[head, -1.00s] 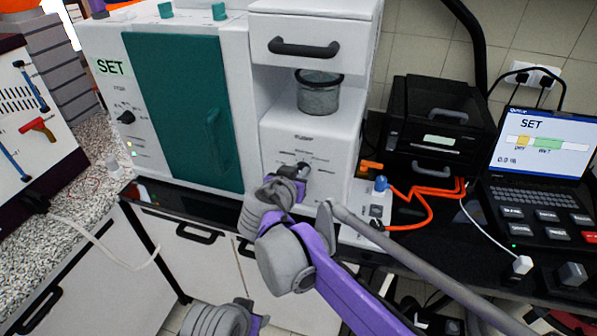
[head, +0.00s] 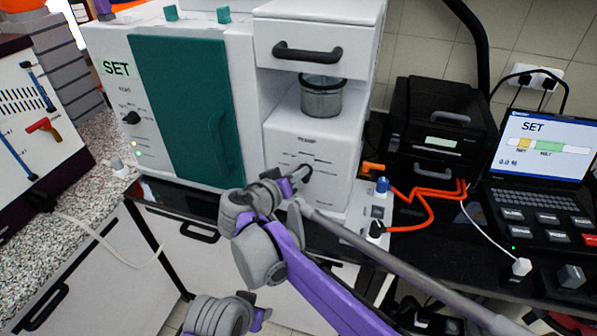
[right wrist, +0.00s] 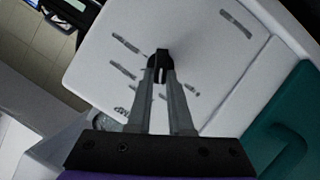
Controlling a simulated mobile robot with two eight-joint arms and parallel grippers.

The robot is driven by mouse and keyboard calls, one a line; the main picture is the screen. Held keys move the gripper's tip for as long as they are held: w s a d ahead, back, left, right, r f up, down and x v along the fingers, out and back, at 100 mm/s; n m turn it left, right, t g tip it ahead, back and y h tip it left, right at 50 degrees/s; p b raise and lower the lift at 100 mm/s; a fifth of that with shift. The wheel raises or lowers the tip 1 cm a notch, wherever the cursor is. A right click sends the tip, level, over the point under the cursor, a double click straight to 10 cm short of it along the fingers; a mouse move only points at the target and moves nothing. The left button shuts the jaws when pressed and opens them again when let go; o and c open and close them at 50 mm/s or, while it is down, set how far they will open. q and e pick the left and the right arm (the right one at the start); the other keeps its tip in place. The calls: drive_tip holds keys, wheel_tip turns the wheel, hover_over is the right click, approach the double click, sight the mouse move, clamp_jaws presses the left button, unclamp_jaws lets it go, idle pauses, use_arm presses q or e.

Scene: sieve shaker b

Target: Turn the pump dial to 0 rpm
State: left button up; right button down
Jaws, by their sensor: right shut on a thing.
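The pump dial (head: 306,172) is a small black knob on the white pump front (head: 330,150), below the metal sieve cup. My right gripper (head: 300,176) reaches it from the lower left in the head view. In the right wrist view the two grey fingers (right wrist: 162,78) are shut on the black dial (right wrist: 162,54), with printed marks around it. The labels are too small to read. The fingers partly cover the dial. My left gripper is not clearly in view; only a grey and purple arm part shows at the bottom left.
A white cabinet with a teal door (head: 185,105) stands left of the pump. A black printer-like box (head: 440,125), orange cables (head: 425,205) and a laptop (head: 540,150) are on the right. A metal cup (head: 321,97) sits above the dial.

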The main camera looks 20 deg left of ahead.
drive_tip(key=shift+w+a+f+n+t+h+b, duration=0.1)
drive_tip(key=shift+f+n+t+h+b, duration=0.45)
drive_tip(key=shift+n, duration=1)
drive_tip(key=shift+s+a+n+t+h+b, duration=0.1)
drive_tip(key=shift+a+n+t+h+b, duration=0.15)
drive_tip(key=shift+n+h, duration=1)
drive_tip(key=shift+w+f+n+t+h+b, duration=0.1)
drive_tip(key=shift+f+n+t+h+b, duration=0.35)
drive_tip(key=shift+n, duration=1.45)
drive_tip(key=shift+r, duration=0.2)
drive_tip(key=c, duration=0.8)
unclamp_jaws()
drive_tip(key=shift+w+d+f, duration=0.1)
drive_tip(key=shift+w+f, duration=0.05)
drive_tip(key=shift+w, duration=0.05)
drive_tip(key=shift+s+y, duration=0.2)
drive_tip(key=shift+y, duration=0.05)
